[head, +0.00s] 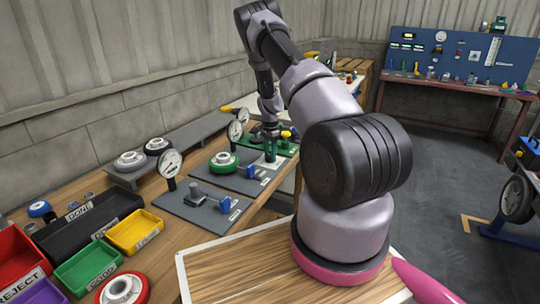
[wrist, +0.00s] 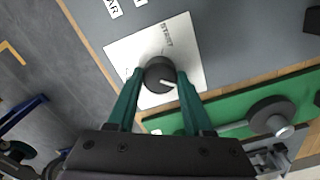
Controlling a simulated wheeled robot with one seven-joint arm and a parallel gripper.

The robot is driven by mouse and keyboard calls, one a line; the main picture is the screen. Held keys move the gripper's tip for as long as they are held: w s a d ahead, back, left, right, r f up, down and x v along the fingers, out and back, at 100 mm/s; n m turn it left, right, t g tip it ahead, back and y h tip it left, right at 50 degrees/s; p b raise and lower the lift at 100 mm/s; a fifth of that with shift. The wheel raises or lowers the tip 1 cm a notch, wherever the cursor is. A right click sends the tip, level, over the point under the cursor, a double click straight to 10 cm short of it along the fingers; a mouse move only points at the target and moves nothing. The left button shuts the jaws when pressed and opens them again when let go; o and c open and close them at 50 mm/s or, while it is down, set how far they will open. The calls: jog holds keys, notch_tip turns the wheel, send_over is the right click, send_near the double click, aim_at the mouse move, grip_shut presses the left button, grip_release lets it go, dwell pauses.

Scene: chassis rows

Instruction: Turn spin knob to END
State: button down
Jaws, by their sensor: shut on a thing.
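The spin knob (wrist: 155,72) is a round black knob with a white pointer, set on a white label plate (wrist: 190,52) on a grey board. In the wrist view, START is printed on the plate above and to the right of the knob. The pointer aims toward the lower right, away from START. No END mark is readable there; part of the plate is behind my fingers. My gripper (wrist: 160,82) has its green fingers on either side of the knob and is shut on it. In the head view, my gripper (head: 270,148) is small and the knob cannot be made out.
A green board (wrist: 240,118) with a round black part lies beside the grey board. Dial gauges (head: 170,163) and grey fixture boards stand along the bench. Several bins, such as the yellow bin (head: 134,250), sit at the front left. A blue-panelled bench (head: 460,55) stands at the back right.

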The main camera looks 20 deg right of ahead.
aim_at(270, 155)
jog(key=shift+m, duration=2)
jog(key=shift+c, duration=1.5)
grip_release()
notch_tip(270, 155, up, 11)
